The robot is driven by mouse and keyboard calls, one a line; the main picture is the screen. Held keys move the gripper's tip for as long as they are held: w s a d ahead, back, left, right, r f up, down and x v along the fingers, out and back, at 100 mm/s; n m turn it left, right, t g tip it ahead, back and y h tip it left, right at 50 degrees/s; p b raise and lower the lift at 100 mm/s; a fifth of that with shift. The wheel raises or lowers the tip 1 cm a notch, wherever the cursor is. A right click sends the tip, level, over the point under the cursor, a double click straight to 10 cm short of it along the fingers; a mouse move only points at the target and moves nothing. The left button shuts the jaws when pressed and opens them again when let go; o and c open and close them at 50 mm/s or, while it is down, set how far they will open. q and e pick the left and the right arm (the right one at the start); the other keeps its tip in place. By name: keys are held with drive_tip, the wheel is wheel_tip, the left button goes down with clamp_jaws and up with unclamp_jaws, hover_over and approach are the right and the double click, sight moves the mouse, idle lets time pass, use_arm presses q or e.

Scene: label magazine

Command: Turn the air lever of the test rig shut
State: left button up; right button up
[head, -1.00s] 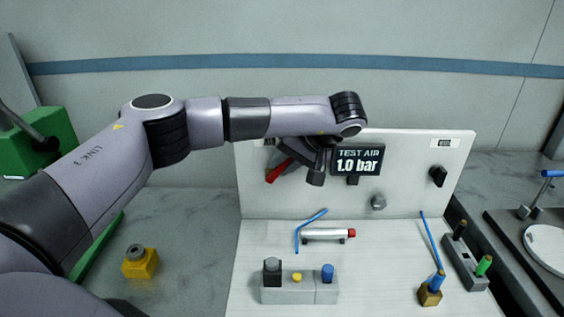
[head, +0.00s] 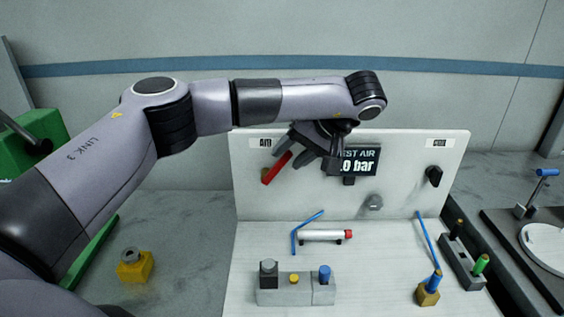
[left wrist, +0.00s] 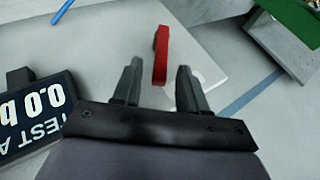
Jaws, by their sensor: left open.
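The red air lever (head: 276,168) is on the upright white panel of the test rig, below the AIR label, and slants from lower left to upper right. In the left wrist view the lever (left wrist: 161,52) lies ahead of my gripper, its near end between the fingertips with gaps on both sides. My left gripper (head: 305,154) is open beside the lever's upper end. The test air display (head: 362,161) is partly covered by the gripper in the head view. In the left wrist view the display (left wrist: 32,112) reads 0.0. My right gripper is out of view.
A black knob (head: 433,176) is on the panel's right. A grey block with pegs (head: 295,294), a red-capped cylinder (head: 322,235) and blue rods are on the white base. A yellow block (head: 134,267) stands to the left.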

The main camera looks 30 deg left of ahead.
use_arm(q)
drive_tip(key=shift+v, duration=1.1)
drive_tip(key=shift+c, duration=0.3)
